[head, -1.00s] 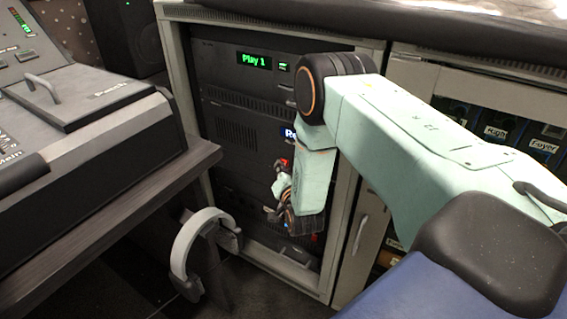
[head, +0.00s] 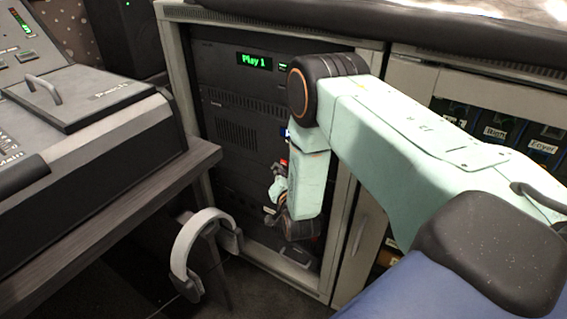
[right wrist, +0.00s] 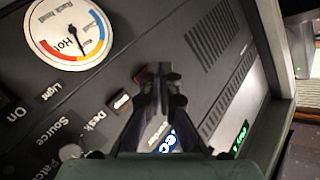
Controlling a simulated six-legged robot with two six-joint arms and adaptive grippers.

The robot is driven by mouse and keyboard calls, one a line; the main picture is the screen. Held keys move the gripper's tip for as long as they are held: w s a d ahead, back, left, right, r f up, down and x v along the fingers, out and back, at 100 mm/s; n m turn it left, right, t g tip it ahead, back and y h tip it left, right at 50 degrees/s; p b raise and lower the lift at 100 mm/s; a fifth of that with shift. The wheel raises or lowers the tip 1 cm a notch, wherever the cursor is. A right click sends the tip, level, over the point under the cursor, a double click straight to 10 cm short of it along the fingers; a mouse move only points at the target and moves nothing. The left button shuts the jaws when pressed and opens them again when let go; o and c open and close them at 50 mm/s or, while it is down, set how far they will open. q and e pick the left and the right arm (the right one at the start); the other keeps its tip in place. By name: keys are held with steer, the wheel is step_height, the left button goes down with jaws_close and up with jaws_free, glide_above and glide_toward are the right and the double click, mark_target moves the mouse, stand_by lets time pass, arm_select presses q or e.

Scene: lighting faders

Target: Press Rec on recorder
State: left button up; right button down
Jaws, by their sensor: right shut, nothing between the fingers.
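The recorder (head: 235,135) is a black rack unit with a grille, in the middle of the rack. Its blue display is almost wholly hidden behind my right arm in the head view; in the right wrist view part of the blue display (right wrist: 168,142) shows beside my fingers. My right gripper (right wrist: 158,75) is shut and empty, pointing at the rack front. A small dark red part (right wrist: 172,76) shows right beside the fingertips; I cannot tell whether they touch it. In the head view the right gripper (head: 277,182) is partly hidden by its own arm. My left gripper is not in view.
Above the recorder is a unit with a green "Play 1" display (head: 254,60). A panel gauge (right wrist: 68,32) and labelled controls show in the wrist view. Headphones (head: 200,240) hang by the desk (head: 150,185) at left. The rack frame (head: 345,215) stands close to my right arm.

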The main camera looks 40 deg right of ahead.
steer(key=a, duration=0.1)
steer(key=s+a, duration=0.1)
steer(key=a, duration=0.1)
steer(key=s+a, duration=0.1)
steer(key=shift+a+p, duration=0.3)
steer(key=shift+p, duration=0.05)
stand_by(0.9)
steer(key=s+a+f+n+g+y+p, duration=0.1)
steer(key=s+a+f+n+g, duration=0.15)
steer(key=s, duration=0.25)
steer(key=s+a+f+n+g+y, duration=0.2)
steer(key=s+f+g, duration=0.15)
steer(key=s, duration=0.25)
steer(key=s+a+f+n+g+y+p, duration=0.1)
steer(key=s+a+f+n+g, duration=0.15)
steer(key=s+f, duration=0.2)
steer(key=s+a+r+n+g+p, duration=0.1)
steer(key=s+r+g+p, duration=0.1)
steer(key=s, duration=0.5)
steer(key=s+a+r+n+g+y+p, duration=0.1)
steer(key=s+a+r+n+g+p, duration=0.1)
steer(key=s, duration=0.6)
steer(key=s+a+r+n+g+y+p, duration=0.1)
steer(key=s+r+g+p, duration=0.1)
steer(key=s+r, duration=0.3)
steer(key=s+p, duration=0.1)
steer(key=s, duration=0.2)
steer(key=shift+a+g, duration=0.3)
steer(key=shift+g, duration=0.05)
